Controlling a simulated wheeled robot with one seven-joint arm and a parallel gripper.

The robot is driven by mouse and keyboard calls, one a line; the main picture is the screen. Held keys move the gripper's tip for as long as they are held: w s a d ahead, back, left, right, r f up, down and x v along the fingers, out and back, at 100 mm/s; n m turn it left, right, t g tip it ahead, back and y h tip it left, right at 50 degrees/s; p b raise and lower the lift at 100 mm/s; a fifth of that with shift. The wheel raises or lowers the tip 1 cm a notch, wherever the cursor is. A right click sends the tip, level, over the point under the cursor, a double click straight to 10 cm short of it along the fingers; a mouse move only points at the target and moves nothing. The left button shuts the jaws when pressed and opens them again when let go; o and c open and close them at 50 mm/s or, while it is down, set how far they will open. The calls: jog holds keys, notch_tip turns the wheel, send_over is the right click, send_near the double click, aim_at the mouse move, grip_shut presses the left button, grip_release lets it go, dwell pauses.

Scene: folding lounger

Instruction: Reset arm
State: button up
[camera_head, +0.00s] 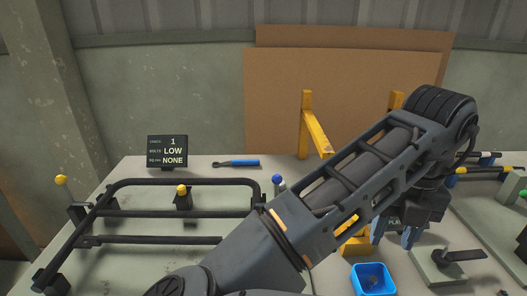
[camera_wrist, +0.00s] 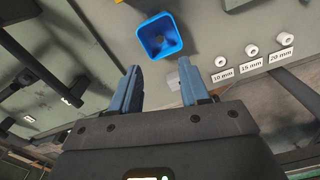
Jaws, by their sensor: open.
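My gripper (camera_head: 394,236) hangs at the end of my arm on the right of the head view, partly hidden by the arm. In the wrist view its two blue fingers (camera_wrist: 160,88) stand apart with nothing held between them. The black lounger frame (camera_head: 158,182) lies on the table at the left of the head view, well away from the gripper. My arm crosses in front of part of the table.
A blue square bin (camera_head: 374,267) stands below the gripper. It also shows in the wrist view (camera_wrist: 160,37), near white rings (camera_wrist: 285,39) with size labels. A yellow stand (camera_head: 305,125), a blue-handled tool (camera_head: 238,163) and a small display (camera_head: 167,150) stand or lie farther back.

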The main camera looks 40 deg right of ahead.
jog(key=w+d+r+n+t+h, duration=0.1)
jog(key=d+r+n+h, duration=0.55)
jog(key=d+n, duration=0.2)
jog(key=d+r+n+t+h, duration=0.2)
jog(key=d+r+n+h, duration=0.3)
jog(key=d+n+h, duration=0.4)
jog(key=w+a+f+n+t+y, duration=0.45)
jog(key=a+n+t, duration=0.55)
jog(key=n, duration=0.7)
jog(key=s+a+f+n+t+y, duration=0.35)
jog(key=a+f+n+y, duration=0.25)
jog(key=a+f+n, duration=0.25)
jog(key=s+a+f+n+g+y, duration=0.1)
jog(key=s+a+f+y, duration=0.1)
jog(key=s+a, duration=0.6)
jog(key=s+a+f+n+y, duration=0.1)
jog(key=s+a+f+y, duration=0.1)
jog(key=s+a, duration=0.6)
jog(key=s+y, duration=0.1)
jog(key=s, duration=0.1)
jog(key=shift+s+f+n+g, duration=0.3)
jog(key=shift+s+n+g, duration=0.05)
jog(key=shift+s+n, duration=0.05)
